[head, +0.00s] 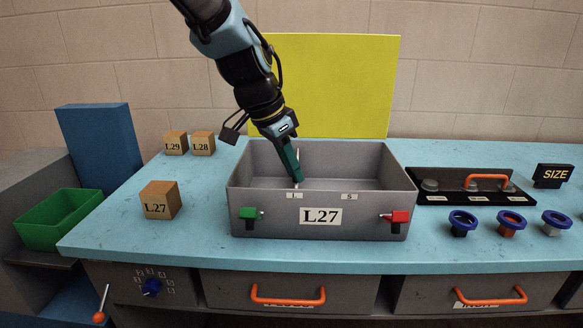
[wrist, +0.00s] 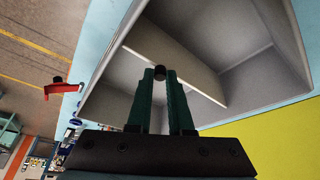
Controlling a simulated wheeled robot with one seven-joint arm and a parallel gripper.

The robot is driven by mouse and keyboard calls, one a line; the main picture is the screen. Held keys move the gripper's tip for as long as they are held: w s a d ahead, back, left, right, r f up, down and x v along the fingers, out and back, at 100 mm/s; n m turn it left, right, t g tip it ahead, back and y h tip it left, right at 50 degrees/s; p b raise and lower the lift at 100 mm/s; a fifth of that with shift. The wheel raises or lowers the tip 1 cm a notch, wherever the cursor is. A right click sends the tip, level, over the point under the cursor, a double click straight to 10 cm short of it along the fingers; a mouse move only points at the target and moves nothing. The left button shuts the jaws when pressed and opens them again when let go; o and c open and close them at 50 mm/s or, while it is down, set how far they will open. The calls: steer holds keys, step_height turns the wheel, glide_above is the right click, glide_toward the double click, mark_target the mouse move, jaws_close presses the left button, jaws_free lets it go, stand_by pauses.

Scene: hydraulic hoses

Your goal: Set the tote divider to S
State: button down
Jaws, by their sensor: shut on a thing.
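The grey tote (head: 271,215), labelled L27, stands open in the middle of the blue bench. Its thin, light divider (head: 299,157) stands across the inside, left of the middle and in line with the left front mark (head: 294,195), which looks like an L. The S mark (head: 349,196) is on the front wall to the right of it. My gripper (head: 297,180) reaches down into the tote at the divider. In the wrist view, my gripper (wrist: 160,76) is shut on a dark knob (wrist: 159,72) at the top edge of the divider (wrist: 190,68).
A green latch (head: 250,214) and a red latch (head: 396,217) are on the tote's front. Wooden blocks (head: 160,199) stand to the left. A black tray with an orange handle (head: 487,178) and blue-ringed fittings (head: 463,221) are right. A yellow panel (head: 340,85) stands behind.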

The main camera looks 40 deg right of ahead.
steer(key=s+d+p, duration=0.1)
steer(key=s+d, duration=0.5)
steer(key=d, duration=0.1)
steer(key=shift+d, duration=0.3)
steer(key=shift+s, duration=0.15)
steer(key=c, duration=0.8)
jaws_free()
steer(key=b+v, duration=0.1)
steer(key=v, duration=0.9)
steer(key=shift+r+b, duration=0.4)
steer(key=shift+a, duration=0.2)
